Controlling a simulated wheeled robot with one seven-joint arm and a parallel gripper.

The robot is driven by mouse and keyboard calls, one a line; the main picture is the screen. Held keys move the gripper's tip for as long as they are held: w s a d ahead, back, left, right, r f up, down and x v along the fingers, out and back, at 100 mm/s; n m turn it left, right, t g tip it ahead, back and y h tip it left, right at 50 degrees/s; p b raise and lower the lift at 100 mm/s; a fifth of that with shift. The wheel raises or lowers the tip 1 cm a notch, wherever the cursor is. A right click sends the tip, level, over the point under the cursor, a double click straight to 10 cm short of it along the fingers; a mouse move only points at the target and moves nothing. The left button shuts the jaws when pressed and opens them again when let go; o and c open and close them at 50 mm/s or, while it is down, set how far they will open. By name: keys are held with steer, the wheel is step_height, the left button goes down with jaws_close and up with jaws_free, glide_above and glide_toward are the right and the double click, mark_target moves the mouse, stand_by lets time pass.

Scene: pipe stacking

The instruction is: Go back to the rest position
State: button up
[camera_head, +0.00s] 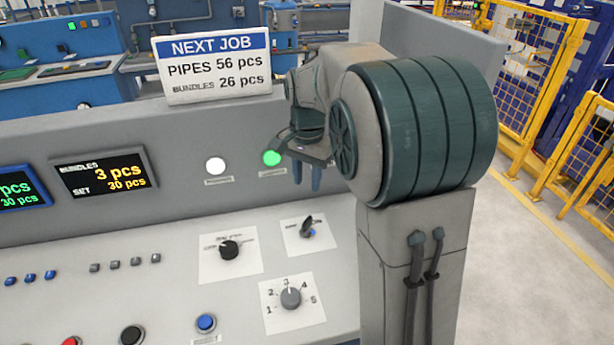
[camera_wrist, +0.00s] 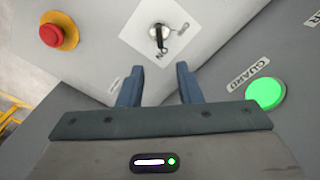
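My forearm hides part of the panel's right side in the head view.
The green guard light (camera_head: 271,158) is lit close to my gripper. A red emergency button (camera_wrist: 50,35) sits on the panel. Rotary knobs (camera_head: 229,249) and a blue button (camera_head: 206,322) lie lower left. A "NEXT JOB" sign (camera_head: 214,68) stands on top. Yellow fencing (camera_head: 545,95) is at right.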

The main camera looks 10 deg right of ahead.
stand_by(0.4)
steer(key=s+f+n+t, duration=0.1)
steer(key=s+n+t, duration=0.2)
steer(key=s+n, duration=0.6)
steer(key=shift+s, duration=6.45)
steer(key=shift+d, duration=0.15)
